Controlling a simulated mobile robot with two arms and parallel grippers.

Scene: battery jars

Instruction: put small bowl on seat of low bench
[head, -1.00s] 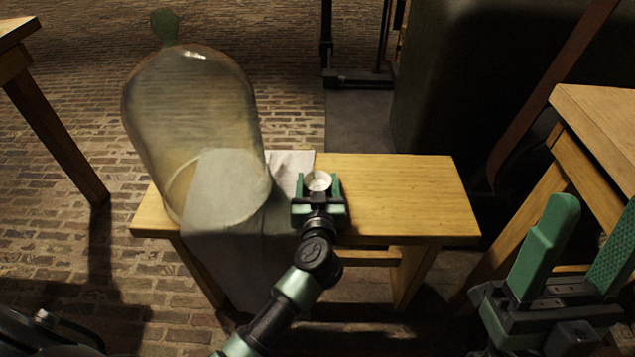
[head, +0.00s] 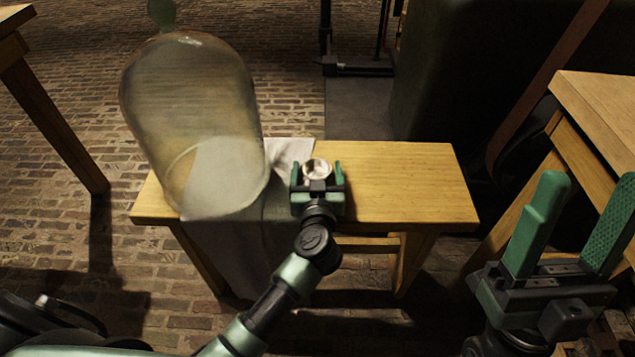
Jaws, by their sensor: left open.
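The small bowl (head: 317,167) is a pale, shiny metallic cup. It appears to rest on the wooden seat of the low bench (head: 405,180), near the middle, beside the grey cloth. My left gripper (head: 318,173) is open, with its green fingers on either side of the bowl and small gaps showing. The bowl's near lower side is hidden by the gripper. My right gripper (head: 584,222) is at the lower right, its two green fingers wide apart and empty, away from the bench.
A large glass jar (head: 190,105) stands on the left part of the seat, over a grey cloth (head: 287,152) that hangs down the front. The right part of the seat is clear. Wooden tables stand at the far left (head: 50,120) and right (head: 605,110).

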